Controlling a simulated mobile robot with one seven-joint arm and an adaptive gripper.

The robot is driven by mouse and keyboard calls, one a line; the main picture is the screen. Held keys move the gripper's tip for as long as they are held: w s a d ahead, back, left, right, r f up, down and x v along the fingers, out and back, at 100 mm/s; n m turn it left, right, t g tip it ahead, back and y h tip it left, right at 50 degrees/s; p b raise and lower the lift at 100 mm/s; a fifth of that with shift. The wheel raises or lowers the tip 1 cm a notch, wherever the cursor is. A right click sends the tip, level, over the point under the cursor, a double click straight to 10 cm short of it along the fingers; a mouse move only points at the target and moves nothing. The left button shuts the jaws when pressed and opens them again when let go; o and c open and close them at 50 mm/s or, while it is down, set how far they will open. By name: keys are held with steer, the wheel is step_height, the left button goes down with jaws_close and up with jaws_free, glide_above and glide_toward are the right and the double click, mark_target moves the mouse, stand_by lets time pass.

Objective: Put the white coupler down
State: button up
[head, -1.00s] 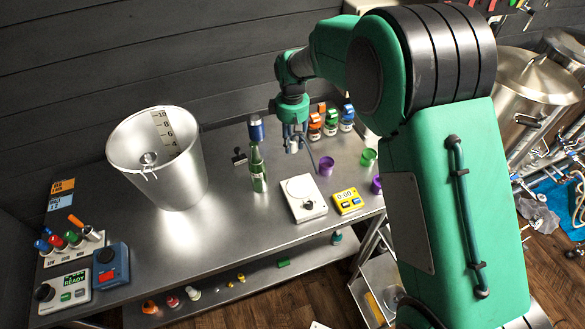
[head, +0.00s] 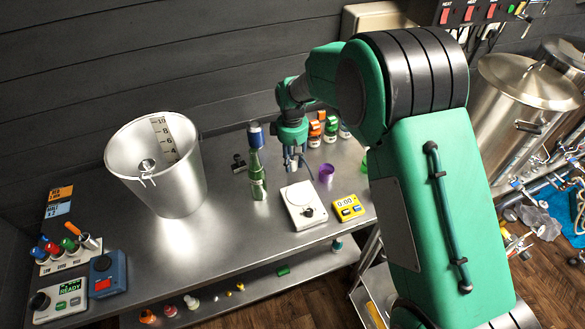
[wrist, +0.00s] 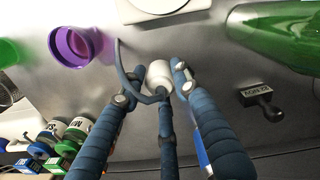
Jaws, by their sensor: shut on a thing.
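The white coupler (wrist: 159,74) is a small rounded white piece between the fingertips of my gripper (wrist: 154,82) in the wrist view. My gripper is shut on it. In the head view my gripper (head: 293,160) hangs over the steel bench (head: 232,225), just behind the white scale (head: 303,206) and right of the green bottle (head: 257,174). The coupler is too small to make out clearly there. I cannot tell whether it touches the bench.
A purple cup (head: 326,173) stands close to the right of my gripper. A yellow meter (head: 348,208) lies by the scale. Several jars (head: 316,131) stand behind. A black stamp-like item (wrist: 262,100) lies nearby. The big steel pot (head: 157,165) is at left; bare bench lies before it.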

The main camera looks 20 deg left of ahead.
mark_target(293, 159)
steer(key=shift+f+b, duration=0.35)
steer(key=shift+f, duration=1.55)
steer(key=o, duration=1.2)
steer(key=shift+f, duration=0.1)
steer(key=shift+c, duration=0.2)
step_height(293, 159, up, 12)
steer(key=shift+r+p, duration=0.1)
steer(key=shift+p, duration=0.95)
steer(key=shift+r, duration=0.1)
